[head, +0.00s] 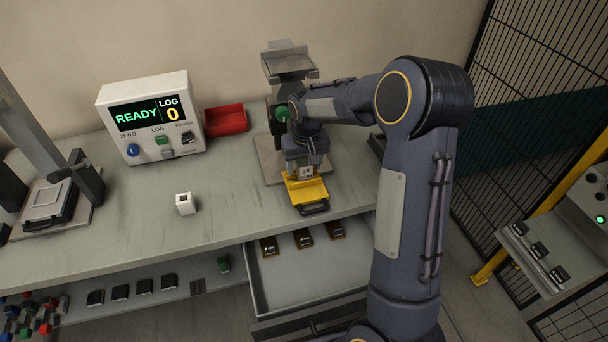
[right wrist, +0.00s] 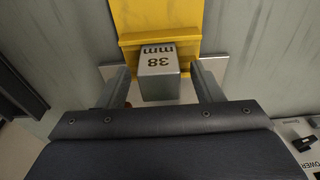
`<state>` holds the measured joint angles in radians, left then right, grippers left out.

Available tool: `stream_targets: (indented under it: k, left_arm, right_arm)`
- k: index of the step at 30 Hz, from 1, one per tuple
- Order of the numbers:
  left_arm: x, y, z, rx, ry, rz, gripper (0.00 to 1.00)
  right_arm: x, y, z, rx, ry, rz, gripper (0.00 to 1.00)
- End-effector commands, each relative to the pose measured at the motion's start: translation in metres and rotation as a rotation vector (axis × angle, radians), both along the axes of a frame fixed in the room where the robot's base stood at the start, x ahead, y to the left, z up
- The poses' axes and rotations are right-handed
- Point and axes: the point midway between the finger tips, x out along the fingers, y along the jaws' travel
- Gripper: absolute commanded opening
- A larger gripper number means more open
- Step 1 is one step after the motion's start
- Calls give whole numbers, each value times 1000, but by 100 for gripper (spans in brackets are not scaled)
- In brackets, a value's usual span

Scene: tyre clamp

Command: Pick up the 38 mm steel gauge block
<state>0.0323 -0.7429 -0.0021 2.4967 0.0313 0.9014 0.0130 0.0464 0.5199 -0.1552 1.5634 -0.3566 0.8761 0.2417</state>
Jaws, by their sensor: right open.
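The 38 mm steel gauge block (right wrist: 158,74) is a grey block with "38 mm" printed on its top face, seen in the right wrist view. It sits against a yellow holder (right wrist: 155,22). My right gripper (right wrist: 161,84) is open, with one finger on each side of the block and a visible gap on both sides. In the head view my right gripper (head: 303,160) points down over the yellow holder (head: 308,190), and the block (head: 306,172) shows small just below it. My left gripper is in neither view.
A clamp stand (head: 287,65) rises behind the gripper. A display box (head: 150,115) reading READY and LOG 0, a red bin (head: 225,120) and a small white block (head: 185,203) stand to the left on the bench. An open drawer (head: 290,275) holds several dark pieces below.

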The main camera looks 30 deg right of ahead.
Motion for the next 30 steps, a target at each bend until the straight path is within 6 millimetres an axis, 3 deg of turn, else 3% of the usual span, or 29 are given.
stream_targets:
  k: [6,18,30]
  left_arm:
    - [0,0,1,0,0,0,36]
    - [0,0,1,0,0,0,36]
    - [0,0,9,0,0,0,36]
  right_arm:
    - [0,0,1,0,-1,0,57]
    - [0,0,0,0,0,0,5]
    - [1,0,12,0,-2,0,4]
